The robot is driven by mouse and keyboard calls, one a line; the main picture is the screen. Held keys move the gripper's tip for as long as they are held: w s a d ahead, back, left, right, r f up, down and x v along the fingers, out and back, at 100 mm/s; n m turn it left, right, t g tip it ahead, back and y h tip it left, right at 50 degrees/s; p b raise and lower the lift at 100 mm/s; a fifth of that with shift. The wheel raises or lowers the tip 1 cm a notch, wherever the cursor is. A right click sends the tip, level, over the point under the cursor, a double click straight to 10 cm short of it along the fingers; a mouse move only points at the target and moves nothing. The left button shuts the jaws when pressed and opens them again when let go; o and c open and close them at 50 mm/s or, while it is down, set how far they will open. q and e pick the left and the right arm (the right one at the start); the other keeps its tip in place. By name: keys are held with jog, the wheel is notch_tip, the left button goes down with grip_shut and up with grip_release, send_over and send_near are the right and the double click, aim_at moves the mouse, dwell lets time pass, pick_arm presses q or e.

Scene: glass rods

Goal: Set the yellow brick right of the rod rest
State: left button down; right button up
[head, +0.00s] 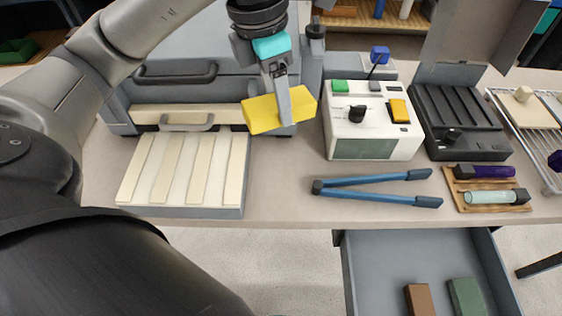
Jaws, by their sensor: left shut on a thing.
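My left gripper (284,105) comes down from the top middle of the head view and is shut on the yellow brick (261,115). One finger crosses the brick's near face; the other is hidden behind it. The brick is tilted and appears held above the table, between a grey tray (230,212) with cream ridges and a white control box. That ridged tray may be the rod rest; I cannot tell for sure. My right gripper is not in view.
The white box (350,117) with knob and buttons stands right of the brick. Blue long-handled tongs (375,181) lie in front of it. A wooden holder (463,203) and a wire rack (539,150) are at right. An open drawer (385,268) juts out below. Table between tray and tongs is clear.

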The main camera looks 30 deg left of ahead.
pick_arm(q)
notch_tip(320, 180, down, 14)
jog(key=b, duration=0.3)
jog(key=shift+f, duration=0.4)
notch_tip(320, 180, down, 4)
jog(key=shift+r+b, duration=0.2)
jog(key=shift+b, duration=0.25)
jog(key=shift+f, duration=0.2)
jog(key=shift+r, duration=0.1)
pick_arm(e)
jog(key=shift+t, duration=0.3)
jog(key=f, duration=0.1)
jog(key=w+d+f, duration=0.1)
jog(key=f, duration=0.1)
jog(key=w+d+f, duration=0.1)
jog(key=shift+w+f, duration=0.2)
pick_arm(q)
jog(key=shift+c, duration=1.3)
grip_release()
jog(key=shift+o, duration=0.7)
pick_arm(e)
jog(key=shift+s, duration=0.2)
